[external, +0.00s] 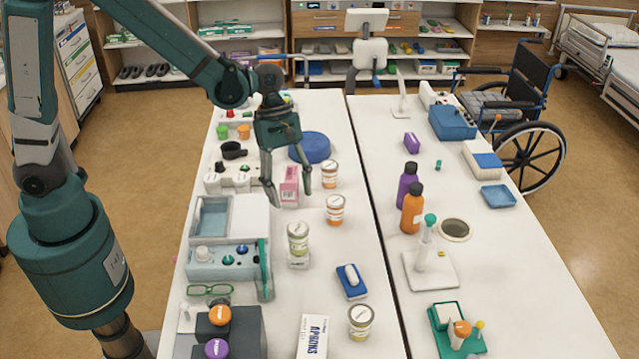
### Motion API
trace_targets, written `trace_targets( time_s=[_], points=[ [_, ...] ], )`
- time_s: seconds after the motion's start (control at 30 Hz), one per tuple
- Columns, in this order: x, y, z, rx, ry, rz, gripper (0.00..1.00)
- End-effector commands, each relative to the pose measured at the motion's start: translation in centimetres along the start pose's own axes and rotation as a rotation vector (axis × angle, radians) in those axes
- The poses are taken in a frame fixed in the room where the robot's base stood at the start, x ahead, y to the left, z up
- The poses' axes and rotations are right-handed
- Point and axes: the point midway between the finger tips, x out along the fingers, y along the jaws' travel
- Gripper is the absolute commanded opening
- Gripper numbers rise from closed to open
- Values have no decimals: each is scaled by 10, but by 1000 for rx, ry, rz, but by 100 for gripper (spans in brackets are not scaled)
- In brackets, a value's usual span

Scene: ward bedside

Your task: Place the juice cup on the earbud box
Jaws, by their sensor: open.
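My gripper (291,200) points down with its fingers apart, around or just above a pink box (289,187); contact cannot be told. Several pale cups or jars stand on the left table, and which is the juice cup is unclear. Two with orange bands, a far one (329,174) and a nearer one (335,209), are right of my gripper. A green-banded one (298,238) stands nearer the camera, at or on a small white box (299,261). Another banded jar (361,321) is at the front. A white box with dark lettering (313,338), possibly the earbud box, lies beside it.
A blue round lid or dish (310,147) lies behind the pink box. A grey-blue device (228,262) and dark blocks fill the left side. A blue box with a white item (351,281) lies front right. Bottles (411,208) stand on the right table, across a dark gap.

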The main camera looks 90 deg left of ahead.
Motion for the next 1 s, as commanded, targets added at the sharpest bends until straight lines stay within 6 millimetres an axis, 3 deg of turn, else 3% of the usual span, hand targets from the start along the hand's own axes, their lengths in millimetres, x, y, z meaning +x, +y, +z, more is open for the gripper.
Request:
trace_targets(
  time_s=[1.0],
  points=[
    [-12,-4,2,31,4,7,52]
  ],
)
